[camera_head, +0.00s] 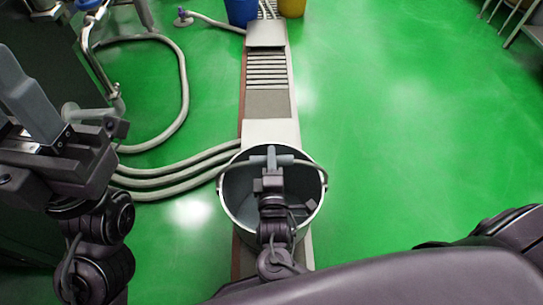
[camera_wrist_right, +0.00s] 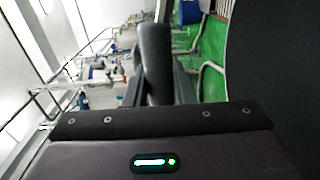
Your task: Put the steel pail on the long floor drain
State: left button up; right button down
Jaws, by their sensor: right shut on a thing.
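The steel pail (camera_head: 230,203) is at the lower middle of the head view, open side up, and looks empty. Its bail handle (camera_head: 308,163) is raised across the mouth. My right gripper (camera_head: 271,158) is over the pail, shut on this handle. The long floor drain (camera_head: 270,103) runs from the top of the view down behind the pail. The pail overlaps its near part; I cannot tell whether it touches it. My left gripper (camera_head: 45,115) is at the left, away from the pail; its jaw opening is unclear.
Grey hoses (camera_head: 180,172) lie on the green floor just left of the pail and reach the drain. A blue bin (camera_head: 241,12) and a yellow bin (camera_head: 292,8) stand at the drain's far end. The floor on the right (camera_head: 410,130) is clear.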

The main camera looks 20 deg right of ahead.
jog(key=shift+w+f+b, duration=0.15)
jog(key=shift+f+b, duration=0.2)
jog(key=shift+f, duration=0.25)
jog(key=c, duration=1.5)
grip_release()
jog(key=shift+f, duration=0.4)
jog(key=o, duration=0.3)
jog(key=shift+s, duration=0.2)
jog(key=shift+r, duration=0.1)
